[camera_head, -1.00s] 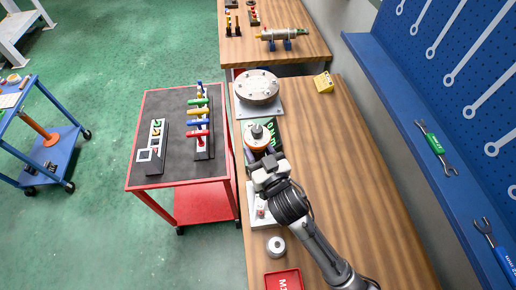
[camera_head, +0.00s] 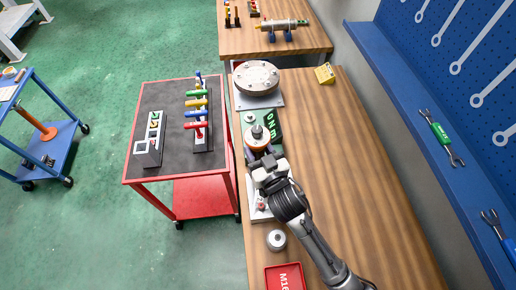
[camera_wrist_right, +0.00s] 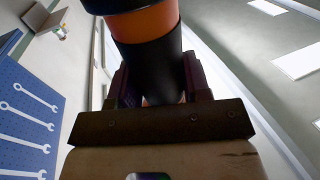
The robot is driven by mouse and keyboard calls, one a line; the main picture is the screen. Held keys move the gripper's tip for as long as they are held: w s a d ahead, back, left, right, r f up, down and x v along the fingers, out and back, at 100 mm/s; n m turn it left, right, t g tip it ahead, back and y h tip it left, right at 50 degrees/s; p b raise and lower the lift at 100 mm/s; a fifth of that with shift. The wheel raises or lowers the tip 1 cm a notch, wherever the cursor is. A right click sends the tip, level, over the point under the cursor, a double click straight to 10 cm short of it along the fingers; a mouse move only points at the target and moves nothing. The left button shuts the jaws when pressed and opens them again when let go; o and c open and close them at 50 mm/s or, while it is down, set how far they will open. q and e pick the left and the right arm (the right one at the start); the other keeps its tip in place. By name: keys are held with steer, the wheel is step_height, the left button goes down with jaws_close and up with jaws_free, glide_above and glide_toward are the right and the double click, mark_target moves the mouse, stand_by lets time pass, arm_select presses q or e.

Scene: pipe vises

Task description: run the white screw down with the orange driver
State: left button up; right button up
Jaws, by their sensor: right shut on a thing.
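My right gripper (camera_head: 264,164) is over the left edge of the wooden bench. The right wrist view shows its two fingers (camera_wrist_right: 160,85) on either side of a black and orange cylinder, which looks like the handle of the orange driver (camera_wrist_right: 146,28). The driver's tip and the white screw are hidden or cannot be made out. My left gripper is not in view.
A green lettered plate (camera_head: 272,122) lies beyond the driver, with a round bolted flange (camera_head: 257,77) behind it. A grey ring (camera_head: 276,240) and a red tray (camera_head: 285,277) are nearer. The red cart (camera_head: 148,110) holds coloured-handled tools.

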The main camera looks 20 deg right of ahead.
steer(key=shift+r, duration=0.15)
steer(key=shift+f, duration=0.4)
stand_by(0.5)
steer(key=shift+f, duration=0.2)
stand_by(0.5)
steer(key=shift+f+b, duration=0.3)
steer(key=shift+b, duration=0.05)
stand_by(0.3)
steer(key=shift+f, duration=0.1)
stand_by(0.6)
steer(key=shift+p, duration=0.3)
stand_by(0.4)
steer(key=shift+f, duration=0.15)
stand_by(0.3)
steer(key=shift+r, duration=0.2)
